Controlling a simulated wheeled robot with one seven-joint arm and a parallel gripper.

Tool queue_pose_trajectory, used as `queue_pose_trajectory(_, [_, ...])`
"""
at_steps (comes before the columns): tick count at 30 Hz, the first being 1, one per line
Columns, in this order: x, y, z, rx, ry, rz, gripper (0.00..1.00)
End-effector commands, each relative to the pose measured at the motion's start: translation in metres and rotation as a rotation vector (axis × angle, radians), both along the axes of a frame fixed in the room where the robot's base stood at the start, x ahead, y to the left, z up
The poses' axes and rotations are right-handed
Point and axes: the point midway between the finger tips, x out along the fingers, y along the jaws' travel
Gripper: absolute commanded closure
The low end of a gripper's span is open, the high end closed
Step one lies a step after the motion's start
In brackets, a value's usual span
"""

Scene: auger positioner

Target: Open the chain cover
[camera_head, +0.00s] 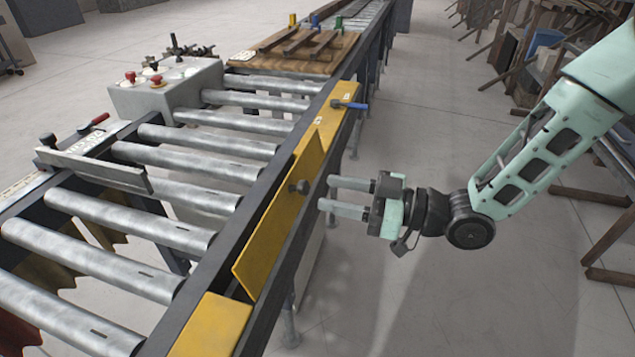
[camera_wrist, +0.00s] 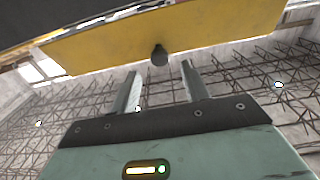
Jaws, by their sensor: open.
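The chain cover (camera_head: 275,232) is a yellow panel along the side rail of the roller conveyor, tilted out of line with the yellow strip around it. A dark round knob (camera_head: 299,187) sticks out from its face. My gripper (camera_head: 326,193) is open and empty to the right of the knob, its two fingers pointing at it with a small gap. In the wrist view the cover (camera_wrist: 200,32) spans the top, and the knob (camera_wrist: 159,56) lies ahead of and between the fingertips (camera_wrist: 160,72). Contact does not show.
Metal rollers (camera_head: 150,226) fill the conveyor left of the cover. A grey control box (camera_head: 166,88) with red buttons stands behind, near a wooden board (camera_head: 290,62). A blue-handled lever (camera_head: 352,105) sits on the rail beyond the cover. Floor (camera_head: 420,300) below my arm is clear.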

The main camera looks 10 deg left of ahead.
Motion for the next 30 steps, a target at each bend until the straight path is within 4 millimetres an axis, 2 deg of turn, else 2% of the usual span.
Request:
queue_pose_trajectory(3, [0.002,0.02,0.001,0.0,0.002,0.002,0.54])
queue_pose_trajectory(7, [0.004,0.033,0.001,0.0,0.001,0.001,0.54])
queue_pose_trajectory(19, [0.005,0.04,0.0,-0.001,0.001,0.0,0.54])
queue_pose_trajectory(20, [0.006,0.039,0.0,-0.001,0.001,0.0,0.6])
queue_pose_trajectory(24, [0.005,0.039,0.0,-0.001,0.0,0.0,0.98])
queue_pose_trajectory(30, [0.005,0.039,-0.003,0.008,0.0,-0.001,1.0])
